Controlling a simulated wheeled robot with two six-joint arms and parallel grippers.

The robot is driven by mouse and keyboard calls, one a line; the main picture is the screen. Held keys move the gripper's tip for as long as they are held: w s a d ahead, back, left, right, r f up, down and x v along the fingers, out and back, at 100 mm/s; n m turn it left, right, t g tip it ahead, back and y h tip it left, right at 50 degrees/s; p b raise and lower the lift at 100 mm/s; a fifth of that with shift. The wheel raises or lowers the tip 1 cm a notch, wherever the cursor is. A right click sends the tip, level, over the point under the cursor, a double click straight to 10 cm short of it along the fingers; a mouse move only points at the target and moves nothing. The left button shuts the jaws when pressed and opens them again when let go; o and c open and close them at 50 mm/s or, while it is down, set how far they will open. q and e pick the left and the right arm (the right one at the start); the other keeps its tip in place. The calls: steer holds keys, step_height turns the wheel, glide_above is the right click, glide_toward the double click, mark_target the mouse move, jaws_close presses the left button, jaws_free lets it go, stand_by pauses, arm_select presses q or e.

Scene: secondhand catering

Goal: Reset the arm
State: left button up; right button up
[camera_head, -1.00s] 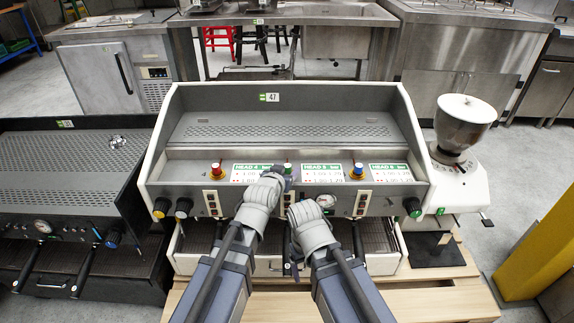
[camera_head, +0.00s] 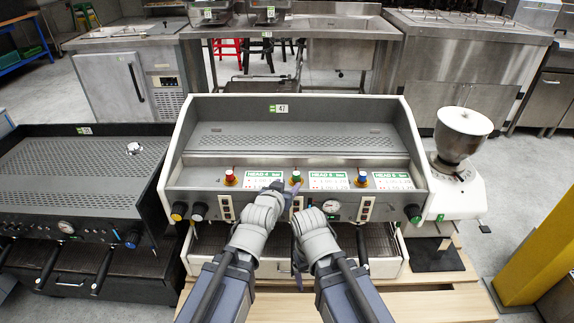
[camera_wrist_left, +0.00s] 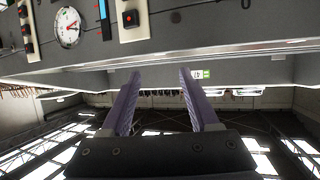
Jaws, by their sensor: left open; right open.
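My left gripper (camera_head: 279,188) is in front of the control panel of the white and grey espresso machine (camera_head: 300,144), near its middle. In the left wrist view its two purple fingers stand apart with nothing between them, so the left gripper (camera_wrist_left: 160,74) is open. My right gripper (camera_head: 295,230) is just right of it and a little lower, in front of the machine's lower front. Its fingers are small and partly hidden by the wrist; I see nothing held in it. The two wrists are close together. I cannot tell whether either gripper touches the machine.
A black espresso machine (camera_head: 75,178) stands at the left. A grinder with a steel hopper (camera_head: 462,135) stands at the right, beside a yellow post (camera_head: 545,255). Steel counters (camera_head: 460,50) line the back. The wooden table (camera_head: 430,303) shows bare at the front.

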arm_select(q)
steer(key=s+a+r+g+y+p, duration=0.2)
steer(key=s+g+p, duration=0.4)
steer(key=s+p, duration=0.4)
steer(key=s+a+r+g+y+p, duration=0.2)
steer(key=s+r+g+p, duration=0.3)
steer(key=s+p, duration=0.6)
steer(key=shift+a+r+m+g+y, duration=0.25)
steer(key=shift+g+y, duration=0.35)
steer(key=shift+g, duration=0.6)
steer(key=shift+s, duration=0.1)
